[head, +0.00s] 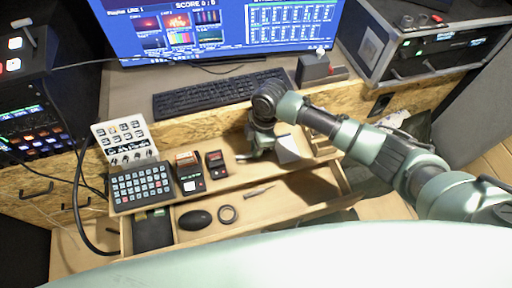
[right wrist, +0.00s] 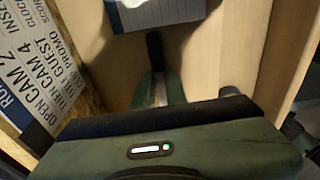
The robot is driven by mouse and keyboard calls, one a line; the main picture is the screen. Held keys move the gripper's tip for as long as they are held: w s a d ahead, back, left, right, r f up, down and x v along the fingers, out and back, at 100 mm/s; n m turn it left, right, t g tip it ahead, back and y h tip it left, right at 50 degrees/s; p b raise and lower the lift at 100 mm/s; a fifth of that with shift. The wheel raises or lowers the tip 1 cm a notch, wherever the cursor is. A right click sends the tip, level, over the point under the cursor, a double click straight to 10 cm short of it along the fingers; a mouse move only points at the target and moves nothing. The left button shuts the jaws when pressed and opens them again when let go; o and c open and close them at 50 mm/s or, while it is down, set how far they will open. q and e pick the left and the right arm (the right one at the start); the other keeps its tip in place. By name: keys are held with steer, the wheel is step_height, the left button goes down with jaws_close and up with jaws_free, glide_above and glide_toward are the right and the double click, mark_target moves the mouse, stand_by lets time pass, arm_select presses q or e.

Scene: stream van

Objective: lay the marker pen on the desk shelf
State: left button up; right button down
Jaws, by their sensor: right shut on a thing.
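My right gripper (head: 252,156) points down over the light wooden shelf (head: 225,183) below the desktop. In the right wrist view its green fingers (right wrist: 160,88) are shut on a slim upright thing with a dark end and a pale body, which I take to be the marker pen (right wrist: 153,48). Its lower part is hidden by the gripper body. A white notepad or card (head: 288,149) lies just right of the gripper. My left gripper is not in view.
A keypad (head: 142,187), a mixer (head: 124,141) and two small devices (head: 188,172) stand left of the gripper. Nearer lie a black oval (head: 195,220), a ring (head: 227,213) and a slender tool (head: 258,191). A keyboard (head: 215,95) is on the desktop behind. Bare wood shows around the gripper.

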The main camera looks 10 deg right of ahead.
steer(key=c, duration=1.4)
jaws_free()
steer(key=shift+c, duration=0.2)
step_height(320, 180, up, 12)
steer(key=d+b, duration=0.1)
steer(key=shift+d, duration=0.4)
steer(key=shift+r, duration=0.1)
